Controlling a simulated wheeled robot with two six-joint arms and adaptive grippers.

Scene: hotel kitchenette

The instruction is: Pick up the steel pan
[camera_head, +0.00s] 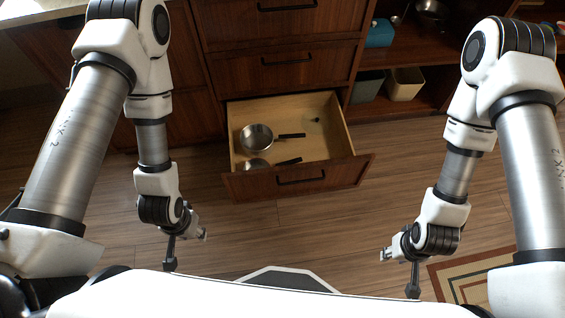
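A round steel pan (257,138) with a dark handle lies in the open bottom drawer (340,128), its handle pointing right. A second pan (256,164) with a dark handle lies nearer the drawer front, which partly hides it. My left gripper (188,252) hangs in front of the drawer, to its left, with its fingers apart and nothing between them. My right gripper (399,273) hangs in front and to the right of the drawer, also with its fingers spread and empty. Both grippers are well apart from the pans.
A small dark item (316,120) lies at the drawer's back right. Closed drawers (285,70) stand above it. Open shelves at right hold a blue box (380,33), a cream bin (405,84) and a metal bowl (432,9). A patterned rug (478,277) lies at lower right; the floor before the drawer is clear.

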